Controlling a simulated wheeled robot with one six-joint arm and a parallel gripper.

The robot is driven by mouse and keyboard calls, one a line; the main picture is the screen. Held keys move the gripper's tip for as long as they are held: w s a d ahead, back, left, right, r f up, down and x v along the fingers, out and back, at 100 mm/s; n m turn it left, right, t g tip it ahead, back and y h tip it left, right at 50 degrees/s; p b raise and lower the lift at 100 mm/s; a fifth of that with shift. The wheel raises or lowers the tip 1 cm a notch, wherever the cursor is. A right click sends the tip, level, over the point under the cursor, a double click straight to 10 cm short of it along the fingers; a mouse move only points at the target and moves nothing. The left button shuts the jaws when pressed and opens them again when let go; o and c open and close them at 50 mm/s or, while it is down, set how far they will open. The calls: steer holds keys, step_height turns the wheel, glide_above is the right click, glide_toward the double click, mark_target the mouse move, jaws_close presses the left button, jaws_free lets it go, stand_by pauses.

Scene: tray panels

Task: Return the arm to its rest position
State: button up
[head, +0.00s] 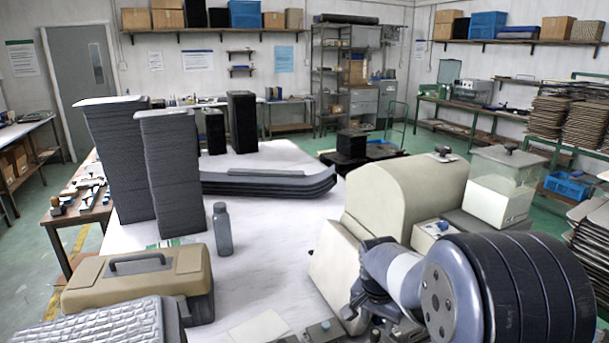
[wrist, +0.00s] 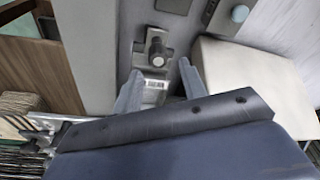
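My arm reaches in from the lower right of the head view, over the front right of the white table (head: 262,262). My gripper (wrist: 160,86) shows in the wrist view with its two grey fingers apart and nothing seen between them. Tall stacks of dark panels (head: 172,175) stand at the table's left.
A low stack of curved dark panels (head: 265,183) lies mid-table. A grey bottle (head: 222,230) and a tan toolbox (head: 140,280) stand nearer. A clear-topped box (head: 500,185) is right of the machine. The table centre beside the bottle is free.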

mark_target(378, 332)
steer(key=b+x, duration=0.2)
steer(key=x, duration=0.1)
steer(key=b+x, duration=0.1)
steer(key=x, duration=0.1)
steer(key=shift+s+a+f, duration=0.25)
steer(key=shift+s+a, duration=0.1)
steer(key=shift+s, duration=0.05)
steer(key=shift+w+d+r, duration=0.15)
steer(key=shift+d, duration=0.25)
